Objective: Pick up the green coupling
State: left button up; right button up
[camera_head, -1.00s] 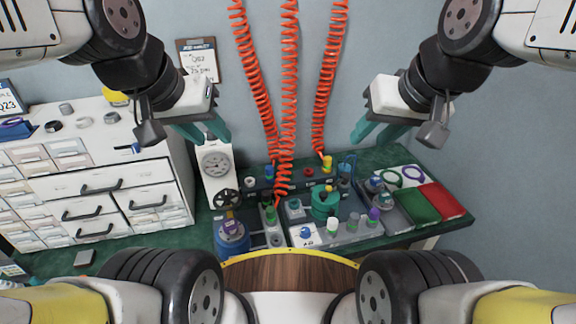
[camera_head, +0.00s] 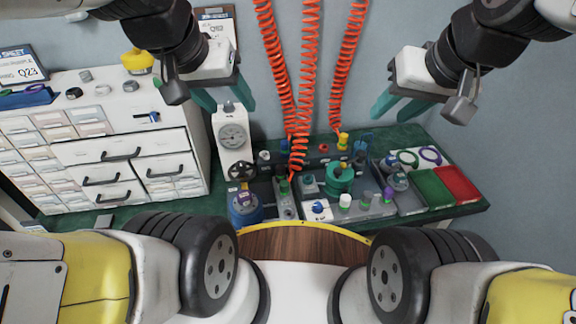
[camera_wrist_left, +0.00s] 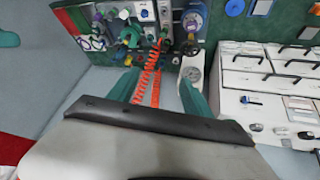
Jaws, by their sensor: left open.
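The green coupling (camera_head: 284,187) appears as a small green fitting at the lower end of the middle red coiled hose (camera_head: 300,120). It sits upright on the test bench, just right of the blue round unit. My left gripper (camera_head: 226,104) is open and empty, in the air above and left of the coupling, in front of the wall near the white gauge unit. In the left wrist view its two green fingers (camera_wrist_left: 159,86) are spread with nothing between them. My right gripper (camera_head: 403,110) is open and empty above the bench's right side.
Two more red hoses (camera_head: 274,60) (camera_head: 344,75) hang beside the middle one. A gauge unit (camera_head: 232,140) stands at left. Around the coupling are a blue unit (camera_head: 244,207), a green cylinder (camera_head: 340,178) and several small fittings. Green and red trays (camera_head: 457,183) lie at right.

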pick_arm(q)
jog(key=w+f+g+y, duration=0.2)
jog(key=w+f, duration=0.4)
jog(key=w, duration=0.4)
jog(key=g, duration=0.4)
send_over(285, 183)
jog(key=shift+m, duration=0.3)
jog(key=f, duration=3.2)
jog(key=shift+a+f, duration=0.3)
jog(key=shift+a, duration=0.05)
jog(key=f, duration=0.7)
jog(key=shift+s+d+f, duration=0.1)
jog(key=shift+d, duration=0.15)
jog(key=shift+f, duration=0.5)
grip_shut()
